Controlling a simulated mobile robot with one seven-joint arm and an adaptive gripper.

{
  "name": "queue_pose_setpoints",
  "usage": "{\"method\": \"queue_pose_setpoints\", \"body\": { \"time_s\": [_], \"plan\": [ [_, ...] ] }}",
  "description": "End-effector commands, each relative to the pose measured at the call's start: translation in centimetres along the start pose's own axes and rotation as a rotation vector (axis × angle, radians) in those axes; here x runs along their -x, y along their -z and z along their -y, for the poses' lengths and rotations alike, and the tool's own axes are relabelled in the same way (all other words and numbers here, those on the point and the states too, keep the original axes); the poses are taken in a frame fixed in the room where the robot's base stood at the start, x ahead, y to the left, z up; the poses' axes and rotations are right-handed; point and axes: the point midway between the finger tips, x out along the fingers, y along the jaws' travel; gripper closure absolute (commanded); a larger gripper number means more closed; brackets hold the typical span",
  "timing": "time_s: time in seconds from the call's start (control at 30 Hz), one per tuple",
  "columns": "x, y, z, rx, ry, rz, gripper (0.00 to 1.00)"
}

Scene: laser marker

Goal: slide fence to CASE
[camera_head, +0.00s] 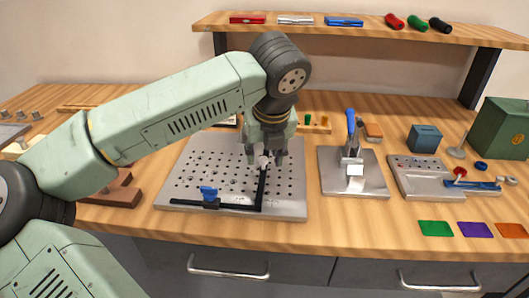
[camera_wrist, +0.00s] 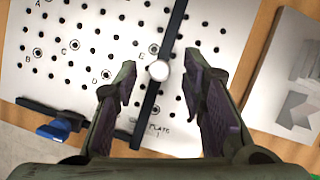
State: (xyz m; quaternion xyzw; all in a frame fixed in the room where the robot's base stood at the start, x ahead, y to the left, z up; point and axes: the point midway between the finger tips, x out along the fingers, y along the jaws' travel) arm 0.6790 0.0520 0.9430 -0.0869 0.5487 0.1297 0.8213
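The fence (camera_wrist: 172,35) is a black bar lying across the perforated metal plate (camera_wrist: 75,20). A round pale knob (camera_wrist: 158,70) sits on it. In the head view the fence (camera_head: 262,188) runs front to back on the plate's right half, meeting a black rail (camera_head: 232,206) along the front. My gripper (camera_wrist: 160,88) is open, its fingers on either side of the fence and knob, with visible gaps. In the head view my gripper (camera_head: 266,160) is low over the plate and hides the fence's rear part. The plate carries letters A to E; I cannot read a CASE mark.
A blue clamp (camera_head: 208,193) sits on the front rail. A toggle-clamp fixture (camera_head: 352,172) with a blue handle stands right of the plate. Brown blocks (camera_head: 115,190) lie to its left. A shelf (camera_head: 360,30) spans the back. Bare table separates plate and fixture.

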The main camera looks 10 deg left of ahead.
Motion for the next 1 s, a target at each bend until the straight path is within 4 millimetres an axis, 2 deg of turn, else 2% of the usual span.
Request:
{"method": "queue_pose_setpoints", "body": {
  "time_s": [0.13, 0.23, 0.5, 0.7, 0.83, 1.0],
  "plan": [
    [0.4, 0.0, 0.0, 0.000, 0.000, 0.001, 0.62],
    [1.6, -0.1, 0.0, 0.001, -0.001, 0.003, 0.62],
    [7.3, -0.1, 0.0, 0.001, -0.002, 0.004, 0.62],
    [10.6, -0.1, 0.0, 0.000, -0.001, 0.002, 0.62],
    [11.7, 0.0, 0.0, 0.001, 0.000, 0.001, 0.62],
    [12.1, 0.0, 0.0, 0.000, -0.001, 0.000, 0.62]
  ]
}}
